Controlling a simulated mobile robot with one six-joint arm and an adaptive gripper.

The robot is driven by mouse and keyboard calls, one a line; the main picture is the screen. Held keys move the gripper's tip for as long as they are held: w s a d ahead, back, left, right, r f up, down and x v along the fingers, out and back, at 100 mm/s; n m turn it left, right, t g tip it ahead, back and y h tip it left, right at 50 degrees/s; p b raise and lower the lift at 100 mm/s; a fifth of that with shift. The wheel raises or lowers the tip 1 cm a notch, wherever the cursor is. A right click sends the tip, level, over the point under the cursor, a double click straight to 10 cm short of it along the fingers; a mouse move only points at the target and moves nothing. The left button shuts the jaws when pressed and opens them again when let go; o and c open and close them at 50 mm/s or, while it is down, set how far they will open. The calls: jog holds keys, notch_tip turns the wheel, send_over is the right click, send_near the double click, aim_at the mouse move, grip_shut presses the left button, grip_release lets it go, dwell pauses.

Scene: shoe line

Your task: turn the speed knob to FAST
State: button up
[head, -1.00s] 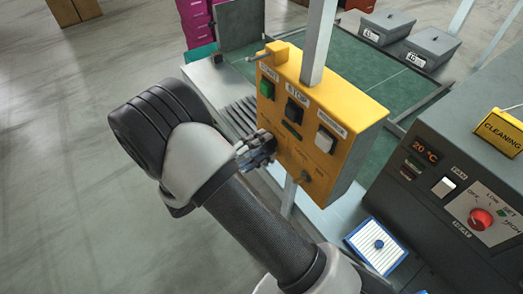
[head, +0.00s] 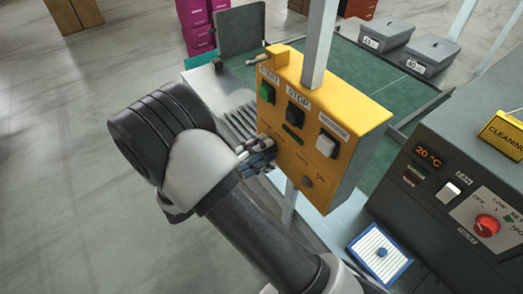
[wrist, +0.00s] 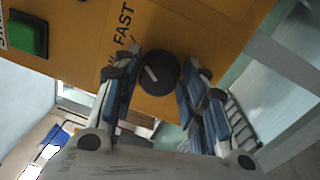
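The speed knob (wrist: 158,73) is round and black with a short white pointer mark, on the yellow control panel (wrist: 190,25). The mark lies toward the upper left of its face. The FAST label (wrist: 123,25) is printed above and left of the knob in the wrist view. My gripper (wrist: 163,66) is open, with one finger on each side of the knob; I cannot tell whether either finger touches it. In the head view my gripper (head: 258,157) is at the lower left of the panel (head: 345,150) and hides the knob.
The panel also carries a green button (head: 267,92), a black STOP button (head: 295,110), a white switch (head: 327,144) and a small dark knob (head: 307,182). A grey machine with a red dial (head: 487,225) stands at right. Open floor is at left.

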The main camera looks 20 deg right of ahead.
jog(key=shift+o, duration=1.3)
jog(key=r+v, duration=0.1)
jog(key=v, duration=1.1)
jog(key=shift+f, duration=0.45)
